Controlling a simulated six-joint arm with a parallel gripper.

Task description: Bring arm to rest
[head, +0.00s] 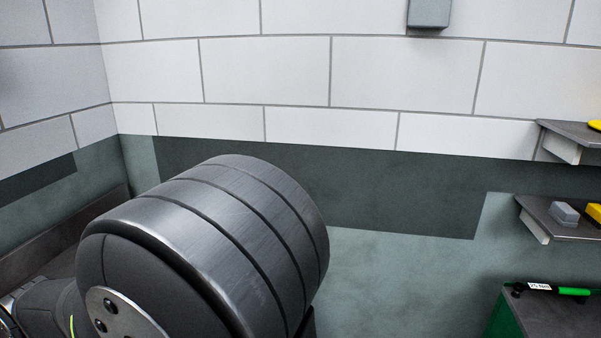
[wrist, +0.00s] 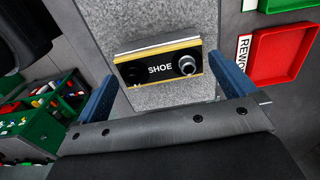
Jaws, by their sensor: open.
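My gripper (wrist: 163,72) shows in the wrist view with its two blue fingers spread wide apart. A black block with a yellow edge, marked SHOE (wrist: 160,68), appears between and beyond the fingers. It has a round metal knob on its right side and sits at a grey speckled surface (wrist: 150,22). I see no finger touching it, and nothing is held. The gripper does not show in the head view, where a large dark part of my own arm fills the lower left.
In the wrist view, a red tray (wrist: 283,82) lies at right and a green crate (wrist: 45,140) with small parts at left. In the head view, two shelves (head: 585,131) and a green cabinet (head: 497,318) bearing a green-handled tool (head: 572,291) stand at right.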

